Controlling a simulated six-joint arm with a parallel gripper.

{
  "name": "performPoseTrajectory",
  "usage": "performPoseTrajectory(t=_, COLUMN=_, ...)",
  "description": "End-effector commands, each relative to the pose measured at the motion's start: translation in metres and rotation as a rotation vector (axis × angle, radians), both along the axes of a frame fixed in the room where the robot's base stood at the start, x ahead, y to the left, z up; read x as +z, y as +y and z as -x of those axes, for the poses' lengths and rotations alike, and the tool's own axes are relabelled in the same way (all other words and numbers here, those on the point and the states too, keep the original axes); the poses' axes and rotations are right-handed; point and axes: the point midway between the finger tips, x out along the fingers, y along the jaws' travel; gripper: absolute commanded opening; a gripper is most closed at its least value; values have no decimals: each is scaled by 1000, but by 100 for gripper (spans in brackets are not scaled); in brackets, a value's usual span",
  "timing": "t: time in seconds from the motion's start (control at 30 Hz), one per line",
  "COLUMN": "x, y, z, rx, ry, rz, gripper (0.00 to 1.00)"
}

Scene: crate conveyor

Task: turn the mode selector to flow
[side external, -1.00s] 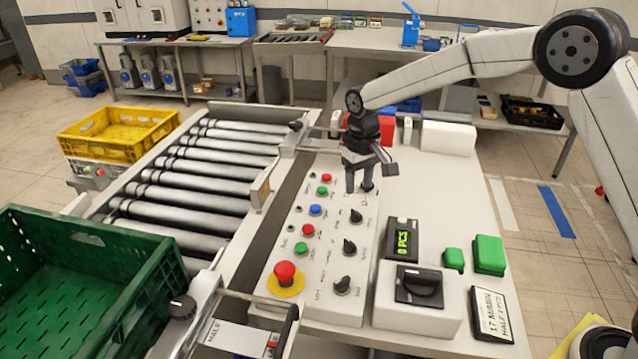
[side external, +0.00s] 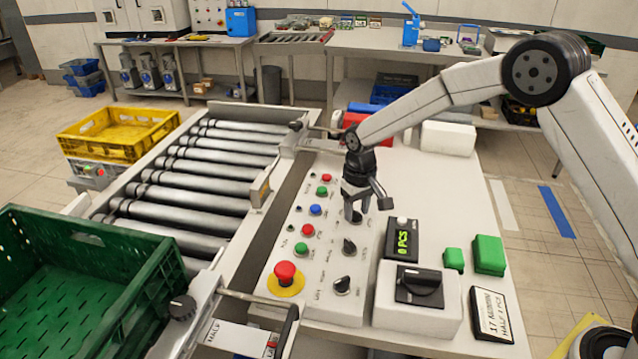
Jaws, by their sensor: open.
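The sloping control panel (side external: 325,262) carries a row of black selector knobs along its right side. Their labels are too small to read, so I cannot tell which is the mode selector. The two nearer knobs, a middle one (side external: 349,246) and a front one (side external: 342,285), are in plain sight. My gripper (side external: 353,212) is open and points down over the knob behind them, which is partly hidden by the fingers. I cannot tell whether the fingers touch it. The farthest knob is hidden behind my gripper.
Colored push buttons and a red emergency stop (side external: 285,273) sit left of the knobs. A counter display (side external: 402,240) and a white box with a large black rotary switch (side external: 419,286) stand to the right. Green blocks (side external: 489,255) lie farther right. The roller conveyor (side external: 205,175) runs along the left.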

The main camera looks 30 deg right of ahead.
Motion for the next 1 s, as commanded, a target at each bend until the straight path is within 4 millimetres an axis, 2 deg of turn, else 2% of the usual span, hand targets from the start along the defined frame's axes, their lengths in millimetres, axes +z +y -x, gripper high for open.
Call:
performPoseTrajectory(t=0.1, x=0, y=0, z=0, rx=0, ry=0, rz=0, gripper=51)
performPoseTrajectory(t=0.27, x=0, y=0, z=0, rx=0, ry=0, rz=0, gripper=1)
performPoseTrajectory(t=0.67, x=1, y=0, z=0, rx=16, ry=0, rz=0, gripper=0)
performPoseTrajectory(t=1.0, x=1, y=0, z=0, rx=156, ry=1, rz=-1, gripper=0)
